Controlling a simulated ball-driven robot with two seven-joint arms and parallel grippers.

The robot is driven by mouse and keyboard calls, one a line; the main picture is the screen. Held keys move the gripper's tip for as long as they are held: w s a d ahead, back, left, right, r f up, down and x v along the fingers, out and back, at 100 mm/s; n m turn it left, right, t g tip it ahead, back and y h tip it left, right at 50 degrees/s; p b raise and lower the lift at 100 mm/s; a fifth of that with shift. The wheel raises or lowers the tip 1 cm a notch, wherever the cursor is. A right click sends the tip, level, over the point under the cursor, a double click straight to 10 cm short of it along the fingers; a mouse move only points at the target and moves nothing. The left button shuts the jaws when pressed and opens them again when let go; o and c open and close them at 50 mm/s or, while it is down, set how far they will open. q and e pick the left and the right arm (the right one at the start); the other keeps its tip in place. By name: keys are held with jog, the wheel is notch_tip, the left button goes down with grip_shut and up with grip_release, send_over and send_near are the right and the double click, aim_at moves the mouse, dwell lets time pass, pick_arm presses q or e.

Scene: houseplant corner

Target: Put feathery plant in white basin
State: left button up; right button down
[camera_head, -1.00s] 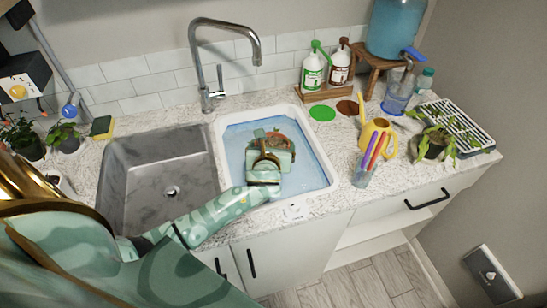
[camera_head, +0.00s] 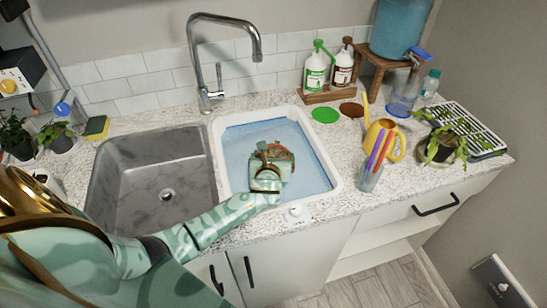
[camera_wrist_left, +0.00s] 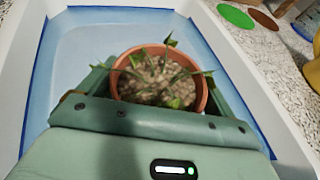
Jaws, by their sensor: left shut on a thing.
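The feathery plant (camera_wrist_left: 165,75) has thin green shoots over pebbles in a round terracotta pot. In the head view its pot (camera_head: 284,153) shows partly behind my left gripper (camera_head: 272,155). My left gripper (camera_wrist_left: 155,85) is shut on the pot, with a finger along each side. The white basin (camera_head: 331,172) has a pale blue inside and is set in the counter. Gripper and pot are over the inside of the basin, near its middle. The pot's underside is hidden, so I cannot tell whether it touches the bottom. My right gripper is not in view.
A grey sink (camera_head: 120,170) and tall faucet (camera_head: 205,60) are to the left and behind. A yellow watering can (camera_head: 385,140), a cup of coloured pens (camera_head: 371,175) and a trailing plant (camera_head: 440,148) stand to the right. Bottles (camera_head: 316,70) stand behind.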

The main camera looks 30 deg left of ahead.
pick_arm(q)
jog(key=o, duration=1.1)
jog(key=shift+f, duration=0.1)
jog(key=shift+c, duration=0.2)
jog(key=shift+r, duration=0.2)
jog(key=p+v, duration=0.4)
jog(key=v, duration=0.8)
jog(key=shift+f, duration=0.1)
